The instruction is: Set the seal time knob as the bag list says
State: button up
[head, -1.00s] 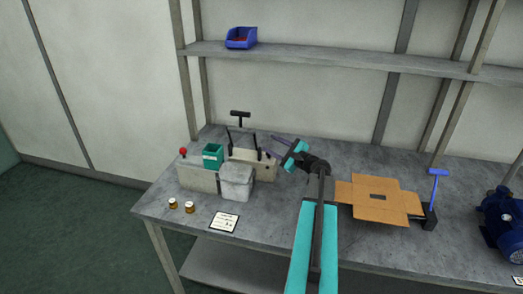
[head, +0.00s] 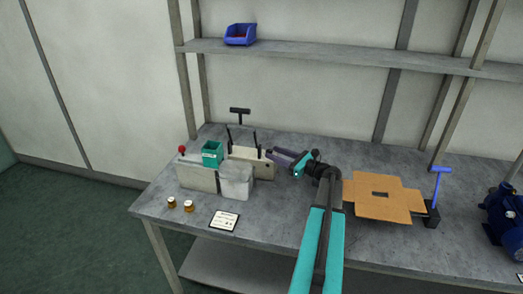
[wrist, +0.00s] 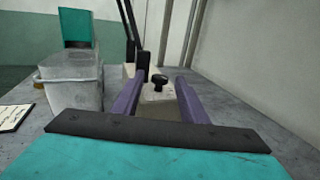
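The sealer, a beige box (head: 247,156) with two upright black rods, stands at the back left of the bench. In the wrist view a black knob (wrist: 158,79) stands out from its near end (wrist: 158,94). My gripper (head: 270,155) points left at this end. In the wrist view its purple fingers (wrist: 156,97) are apart, with the knob seen between them and nothing held. I cannot tell whether the fingertips reach past the knob. Its setting cannot be read. A white card (head: 224,221), perhaps the bag list, lies at the bench front; its text is too small to read.
A grey bin (head: 236,181) and a teal box (head: 212,153) stand beside the sealer. Two small brown jars (head: 180,204) are at the front left.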

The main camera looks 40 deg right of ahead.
aim_at(261, 153)
jog(key=shift+w, duration=0.1)
jog(key=shift+w+a+p, duration=0.2)
jog(key=shift+w+p, duration=0.15)
jog(key=shift+w, duration=0.85)
jog(key=shift+w+a+p, duration=0.25)
jog(key=shift+w+p, duration=0.15)
jog(key=shift+w, duration=0.8)
jog(key=shift+w+a+p, duration=0.2)
jog(key=shift+w+p, duration=0.15)
jog(key=shift+w, duration=0.85)
jog(key=c, duration=1)
jog(key=shift+n+y, duration=0.4)
jog(key=shift+y, duration=0.2)
jog(key=shift+a+y, duration=0.2)
jog(key=shift+y, duration=0.1)
